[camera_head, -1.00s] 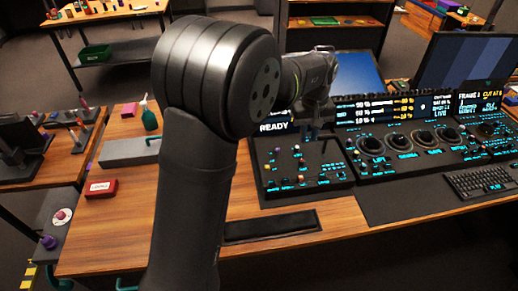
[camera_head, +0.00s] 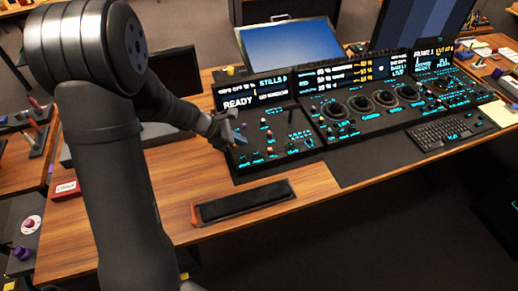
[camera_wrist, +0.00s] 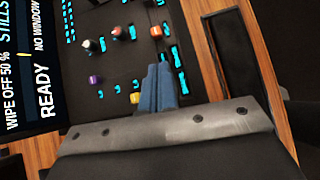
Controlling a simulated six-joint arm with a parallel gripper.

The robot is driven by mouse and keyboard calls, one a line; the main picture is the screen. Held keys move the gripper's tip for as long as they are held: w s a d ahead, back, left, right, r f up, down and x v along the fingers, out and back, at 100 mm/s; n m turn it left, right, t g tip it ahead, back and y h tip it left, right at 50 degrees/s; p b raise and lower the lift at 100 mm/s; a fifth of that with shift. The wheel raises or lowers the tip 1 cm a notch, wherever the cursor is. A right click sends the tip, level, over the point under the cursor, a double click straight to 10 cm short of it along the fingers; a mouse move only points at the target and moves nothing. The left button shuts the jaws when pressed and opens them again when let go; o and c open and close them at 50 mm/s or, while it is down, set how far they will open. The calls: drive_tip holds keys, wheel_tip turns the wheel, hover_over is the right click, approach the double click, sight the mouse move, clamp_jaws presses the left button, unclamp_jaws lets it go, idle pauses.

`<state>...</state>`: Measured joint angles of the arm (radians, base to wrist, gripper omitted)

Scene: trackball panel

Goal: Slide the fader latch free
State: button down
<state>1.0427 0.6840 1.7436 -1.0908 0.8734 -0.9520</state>
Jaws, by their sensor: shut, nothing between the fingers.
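The control panel (camera_head: 285,147) with small coloured knobs lies below the lit READY display (camera_head: 238,102). My gripper (camera_head: 240,138) is over the panel's left part, its blue fingers pointing right and down. In the wrist view the fingers (camera_wrist: 158,88) are together and empty, close to the panel face (camera_wrist: 117,62). Near them are an orange knob (camera_wrist: 156,32), a red knob (camera_wrist: 117,33), a pale-tipped knob (camera_wrist: 90,46), a purple knob (camera_wrist: 96,78) and a yellow knob (camera_wrist: 135,98). I cannot tell which part is the fader latch. The gripper's body hides some of the panel.
A black pad (camera_head: 243,201) lies in front of the panel on the wooden desk (camera_head: 330,195). To the right are a section with large dials (camera_head: 360,103) and a keyboard (camera_head: 448,132). A red box (camera_head: 65,189) is at the left.

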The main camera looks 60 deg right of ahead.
drive_tip(key=shift+w+a+f+n, duration=0.15)
drive_tip(key=shift+w+n, duration=0.15)
drive_tip(key=shift+n, duration=0.1)
drive_tip(key=shift+s+f, duration=0.1)
approach(267, 153)
drive_tip(key=x, duration=0.5)
drive_tip(key=shift+s+f, duration=0.1)
drive_tip(key=shift+s, duration=0.15)
